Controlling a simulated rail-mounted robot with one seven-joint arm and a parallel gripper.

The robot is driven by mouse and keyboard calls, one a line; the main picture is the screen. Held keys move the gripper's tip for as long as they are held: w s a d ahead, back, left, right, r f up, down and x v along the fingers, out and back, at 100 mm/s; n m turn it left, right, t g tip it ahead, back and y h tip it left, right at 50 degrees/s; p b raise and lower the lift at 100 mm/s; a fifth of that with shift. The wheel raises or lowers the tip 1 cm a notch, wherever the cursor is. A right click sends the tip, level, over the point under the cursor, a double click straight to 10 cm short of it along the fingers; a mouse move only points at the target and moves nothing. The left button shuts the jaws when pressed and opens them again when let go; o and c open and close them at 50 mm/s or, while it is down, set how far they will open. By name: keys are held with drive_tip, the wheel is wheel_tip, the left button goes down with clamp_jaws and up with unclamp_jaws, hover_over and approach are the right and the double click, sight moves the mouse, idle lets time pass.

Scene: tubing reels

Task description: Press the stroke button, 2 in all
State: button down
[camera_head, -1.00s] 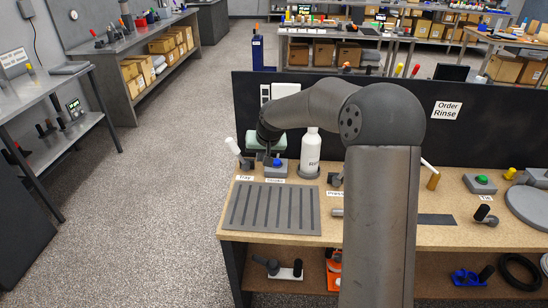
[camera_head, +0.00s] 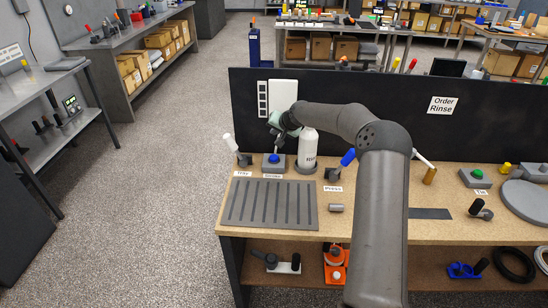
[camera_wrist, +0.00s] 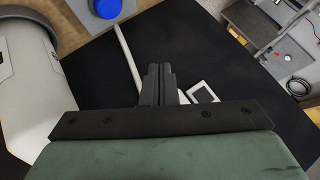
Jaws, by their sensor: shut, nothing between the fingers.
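The stroke button is a blue dome (camera_head: 274,157) on a grey box at the back left of the bench, behind a small label that is hard to read. My gripper (camera_head: 279,146) is above and beside this button in the head view, apart from it as far as I can tell. In the wrist view my gripper (camera_wrist: 160,69) is shut and empty, with its fingertips together. The blue button (camera_wrist: 105,8) shows at the top edge there, cut off by the frame and clear of the fingertips.
A white bottle (camera_head: 308,149) stands close right of the button. A white-handled lever (camera_head: 235,148) is on its left and a blue-handled lever (camera_head: 342,164) beyond the bottle. A slotted grey tray (camera_head: 240,211) lies in front. A dark panel (camera_head: 365,110) stands behind.

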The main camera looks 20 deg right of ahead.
drive_tip(key=b, duration=0.3)
hover_over(275, 158)
wheel_tip(275, 158, down, 8)
drive_tip(key=shift+r, duration=0.15)
drive_tip(key=shift+f+b, duration=0.5)
drive_tip(key=shift+b, duration=0.1)
drive_tip(key=shift+f, duration=0.1)
idle(1.3)
drive_tip(key=shift+f+b, duration=0.35)
drive_tip(key=shift+b, duration=0.25)
drive_tip(key=shift+s+f+b, duration=0.1)
drive_tip(key=shift+f+b, duration=0.4)
drive_tip(key=shift+f, duration=0.05)
idle(0.4)
drive_tip(key=shift+r, duration=0.95)
drive_tip(key=shift+r, duration=0.1)
drive_tip(key=shift+r+p, duration=1)
drive_tip(key=shift+r, duration=1.45)
